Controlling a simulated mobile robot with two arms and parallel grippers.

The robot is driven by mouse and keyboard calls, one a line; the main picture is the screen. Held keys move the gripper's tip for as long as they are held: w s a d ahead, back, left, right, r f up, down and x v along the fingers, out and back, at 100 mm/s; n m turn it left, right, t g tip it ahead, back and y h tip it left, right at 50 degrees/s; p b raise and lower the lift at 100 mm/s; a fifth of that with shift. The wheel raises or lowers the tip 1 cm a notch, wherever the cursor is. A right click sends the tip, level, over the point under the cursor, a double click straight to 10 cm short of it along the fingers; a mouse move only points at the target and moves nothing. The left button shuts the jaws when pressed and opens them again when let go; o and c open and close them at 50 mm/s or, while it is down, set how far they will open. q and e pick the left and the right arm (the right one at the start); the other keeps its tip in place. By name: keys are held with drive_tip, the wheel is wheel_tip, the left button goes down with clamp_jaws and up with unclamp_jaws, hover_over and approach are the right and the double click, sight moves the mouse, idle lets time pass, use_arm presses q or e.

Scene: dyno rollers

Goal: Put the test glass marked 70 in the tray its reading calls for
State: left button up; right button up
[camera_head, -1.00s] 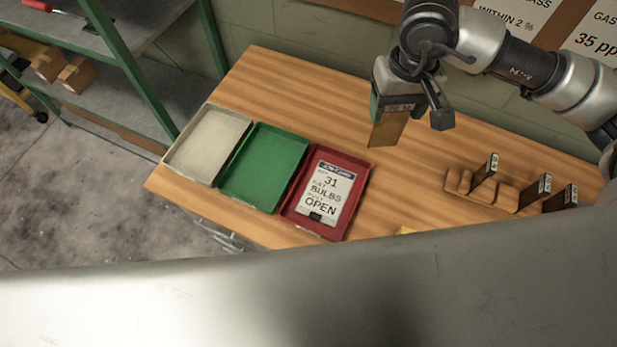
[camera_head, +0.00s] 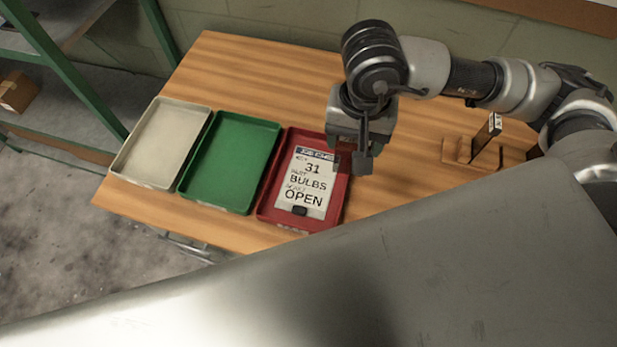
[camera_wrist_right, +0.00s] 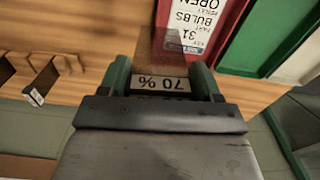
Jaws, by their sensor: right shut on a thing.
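My right gripper (camera_head: 362,145) hangs beside the far right corner of the red tray (camera_head: 268,202). In the right wrist view its green fingers (camera_wrist_right: 160,78) are shut on the test glass (camera_wrist_right: 160,45), a brownish see-through plate labelled "70 %". The head view hides this glass behind the gripper. The wrist view shows its free end over or in front of the red tray's edge; the height is unclear. Left of the red tray lie an empty green tray (camera_head: 230,160) and an empty pale tray (camera_head: 160,145). A card (camera_head: 308,182) reading "31", "BULBS", "OPEN" lies in the red tray.
A wooden rack (camera_head: 456,153) stands on the table to the right, with a dark labelled glass (camera_head: 488,133) upright in it. My right arm partly hides the rack. The wooden table (camera_head: 250,75) is bare behind the trays. A green-framed shelf (camera_head: 70,85) stands at the left.

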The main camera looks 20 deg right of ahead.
drive_tip(key=shift+s+a+m, duration=0.15)
drive_tip(key=shift+s+m, duration=0.1)
drive_tip(key=shift+m, duration=0.05)
drive_tip(key=w+a+f+p, duration=0.4)
drive_tip(key=w+a+f, duration=0.4)
drive_tip(key=f, duration=0.3)
drive_tip(key=o, duration=1)
drive_tip(key=shift+c, duration=0.2)
wheel_tip(320, 180, up, 12)
drive_tip(key=b, duration=0.2)
drive_tip(key=shift+s+a, duration=0.1)
